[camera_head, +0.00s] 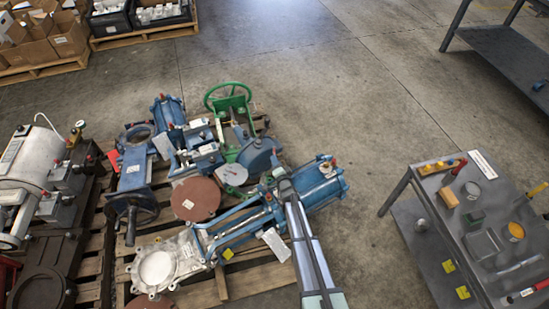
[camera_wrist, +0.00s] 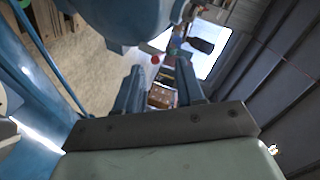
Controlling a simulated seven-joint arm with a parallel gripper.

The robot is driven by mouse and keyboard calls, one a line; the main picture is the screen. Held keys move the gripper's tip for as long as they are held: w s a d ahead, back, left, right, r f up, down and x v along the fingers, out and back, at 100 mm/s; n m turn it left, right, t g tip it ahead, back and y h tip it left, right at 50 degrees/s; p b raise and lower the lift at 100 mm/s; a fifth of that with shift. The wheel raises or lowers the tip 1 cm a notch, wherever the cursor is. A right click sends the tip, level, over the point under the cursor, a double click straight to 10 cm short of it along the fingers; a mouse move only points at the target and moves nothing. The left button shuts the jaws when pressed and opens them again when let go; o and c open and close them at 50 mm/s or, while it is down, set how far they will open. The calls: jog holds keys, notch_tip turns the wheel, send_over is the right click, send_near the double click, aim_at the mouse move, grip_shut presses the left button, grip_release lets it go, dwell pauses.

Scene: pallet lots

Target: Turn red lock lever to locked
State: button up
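My gripper (camera_head: 283,186) is over the pallet of valves, beside the long blue valve actuator (camera_head: 322,190). In the wrist view my gripper (camera_wrist: 160,92) has its two dark fingers apart, with an empty gap between them. I cannot clearly pick out the red lock lever. A small red part (camera_wrist: 155,59) shows beyond the fingertips in the wrist view. A small red and yellow fitting (camera_head: 326,167) sits on the blue actuator's far end in the head view. My arm hides part of the actuator, so the lever's position cannot be read.
A green handwheel valve (camera_head: 229,98) and other blue valves crowd the wooden pallet (camera_head: 222,284). A grey pump (camera_head: 32,175) stands at left. A metal table (camera_head: 420,265) with tools is at right. Concrete floor (camera_head: 350,110) lies clear between.

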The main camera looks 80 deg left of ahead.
jog(key=v, duration=0.7)
jog(key=w+a+r+n+g+y, duration=0.1)
jog(key=w+a+r+n+g, duration=0.15)
jog(key=w+a+g, duration=0.3)
jog(key=w+d+f+n+g+h, duration=0.2)
jog(key=w+f+n+g+h, duration=0.15)
jog(key=w+g+h, duration=0.35)
jog(key=shift+g+y, duration=0.25)
jog(key=shift+y, duration=0.15)
jog(key=x, duration=1)
jog(key=d+x, duration=0.1)
jog(key=x, duration=0.4)
jog(key=shift+s+f, duration=0.2)
jog(key=shift+s, duration=0.25)
jog(key=shift+c, duration=0.2)
grip_shut()
